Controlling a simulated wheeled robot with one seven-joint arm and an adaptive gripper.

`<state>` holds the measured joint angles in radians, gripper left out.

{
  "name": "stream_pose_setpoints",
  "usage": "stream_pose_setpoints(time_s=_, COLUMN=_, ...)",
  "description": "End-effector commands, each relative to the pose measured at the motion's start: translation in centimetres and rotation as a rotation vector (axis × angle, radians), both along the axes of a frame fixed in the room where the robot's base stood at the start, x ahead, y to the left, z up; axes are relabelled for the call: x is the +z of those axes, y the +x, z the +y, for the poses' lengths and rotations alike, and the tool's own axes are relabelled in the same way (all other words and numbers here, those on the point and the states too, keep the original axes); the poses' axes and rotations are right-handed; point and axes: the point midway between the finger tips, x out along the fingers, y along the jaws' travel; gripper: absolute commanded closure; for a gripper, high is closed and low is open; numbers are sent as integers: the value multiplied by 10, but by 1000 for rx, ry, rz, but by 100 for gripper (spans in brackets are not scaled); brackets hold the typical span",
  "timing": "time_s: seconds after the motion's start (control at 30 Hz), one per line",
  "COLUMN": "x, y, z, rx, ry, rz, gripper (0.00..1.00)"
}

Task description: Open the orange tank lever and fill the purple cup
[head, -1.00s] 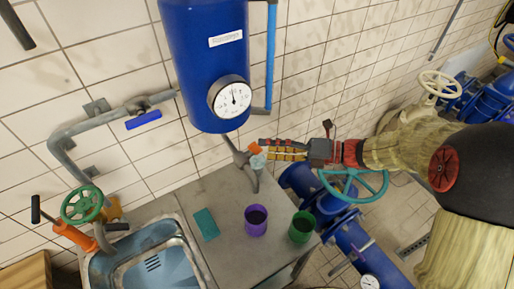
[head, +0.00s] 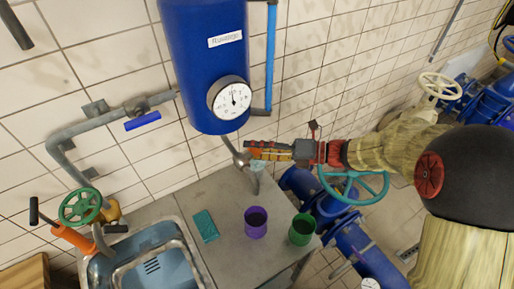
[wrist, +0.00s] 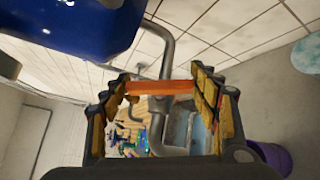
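The orange tank lever (wrist: 160,87) lies crosswise between the fingertips of my gripper (wrist: 160,95) in the wrist view. The fingers are wide apart, one at each end of the lever; I cannot tell whether they touch it. In the head view my gripper (head: 252,151) is at the grey outlet pipe under the blue tank (head: 205,60), and its fingers mostly hide the lever. The purple cup (head: 256,230) stands upright on the grey counter, below and in front of the outlet; it also shows at the right in the wrist view (wrist: 272,158).
A green cup (head: 301,231) stands right of the purple cup. A teal sponge-like block (head: 206,225) lies to its left, near the metal sink (head: 150,262). A teal handwheel (head: 353,187) and blue pipes (head: 345,235) are below my arm. A gauge (head: 229,98) is on the tank.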

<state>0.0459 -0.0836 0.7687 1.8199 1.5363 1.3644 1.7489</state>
Motion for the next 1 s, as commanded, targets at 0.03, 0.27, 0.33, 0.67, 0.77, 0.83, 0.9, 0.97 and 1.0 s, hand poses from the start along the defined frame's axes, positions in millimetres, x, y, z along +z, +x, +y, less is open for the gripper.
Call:
stream_pose_setpoints(time_s=0.03, x=0, y=0, z=0, rx=0, ry=0, rz=0, gripper=44)
stream_pose_setpoints(time_s=0.27, x=0, y=0, z=0, rx=0, ry=0, rz=0, gripper=57)
stream_pose_setpoints(time_s=0.33, x=0, y=0, z=0, rx=0, ry=0, rz=0, gripper=61)
stream_pose_setpoints(time_s=0.67, x=3, y=0, z=0, rx=-15, ry=-17, rz=23, gripper=66)
stream_pose_setpoints(time_s=0.77, x=5, y=0, z=0, rx=-29, ry=-34, rz=49, gripper=66)
stream_pose_setpoints(time_s=0.83, x=5, y=0, z=0, rx=-39, ry=-47, rz=65, gripper=66)
stream_pose_setpoints(time_s=0.9, x=5, y=0, z=0, rx=-52, ry=-60, rz=82, gripper=66)
stream_pose_setpoints(time_s=0.97, x=5, y=0, z=0, rx=-60, ry=-71, rz=97, gripper=66)
stream_pose_setpoints(time_s=1.0, x=5, y=0, z=0, rx=-66, ry=-78, rz=108, gripper=66)
